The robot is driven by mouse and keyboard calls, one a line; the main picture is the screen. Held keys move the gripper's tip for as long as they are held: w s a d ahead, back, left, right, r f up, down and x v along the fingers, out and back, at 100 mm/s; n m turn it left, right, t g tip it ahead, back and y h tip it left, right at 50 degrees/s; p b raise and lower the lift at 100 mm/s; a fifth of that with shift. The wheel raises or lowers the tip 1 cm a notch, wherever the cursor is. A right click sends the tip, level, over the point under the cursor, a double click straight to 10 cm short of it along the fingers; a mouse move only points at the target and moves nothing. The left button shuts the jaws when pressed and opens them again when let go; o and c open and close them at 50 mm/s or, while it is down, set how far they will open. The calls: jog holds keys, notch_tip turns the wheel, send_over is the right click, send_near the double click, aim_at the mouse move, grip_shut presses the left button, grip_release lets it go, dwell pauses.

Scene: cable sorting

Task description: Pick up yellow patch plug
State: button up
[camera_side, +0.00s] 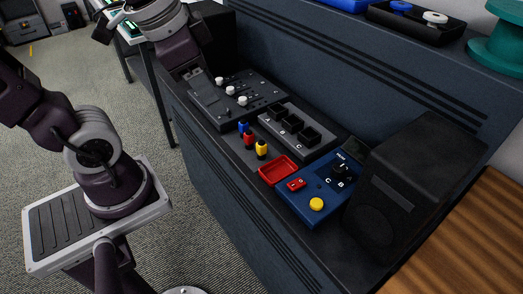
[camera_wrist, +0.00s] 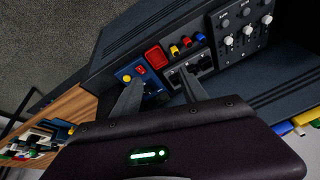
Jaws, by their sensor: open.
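The yellow patch plug (camera_side: 262,149) stands upright on the dark desk, at the near end of a short row with a red plug (camera_side: 249,140) and a blue plug (camera_side: 243,128). In the wrist view the yellow plug (camera_wrist: 174,50) is the one closest to the red tray, beyond my fingertips. My gripper (camera_wrist: 160,88) is open and empty, its two dark fingers spread wide. It is apart from the plugs. In the side view my arm comes in at the upper left, and the fingertips are hard to make out there.
A red tray (camera_side: 279,170) lies beside the yellow plug. A socket block (camera_side: 297,130) marked A, B, C stands behind the plugs. A blue switch box (camera_side: 318,190) and a black speaker (camera_side: 415,180) are to the right. A slider panel (camera_side: 252,92) is to the left.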

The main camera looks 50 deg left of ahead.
jog(key=w+a+f+m+g, duration=0.2)
jog(key=w+f+m, duration=0.35)
jog(key=w, duration=0.35)
jog(key=m+g, duration=0.2)
jog(key=m, duration=0.5)
send_over(262, 142)
jog(key=f, duration=1.3)
jog(key=shift+w+a, duration=0.2)
jog(key=f, duration=0.7)
jog(key=shift+s+d+f, duration=0.15)
jog(key=shift+s, duration=0.05)
grip_shut()
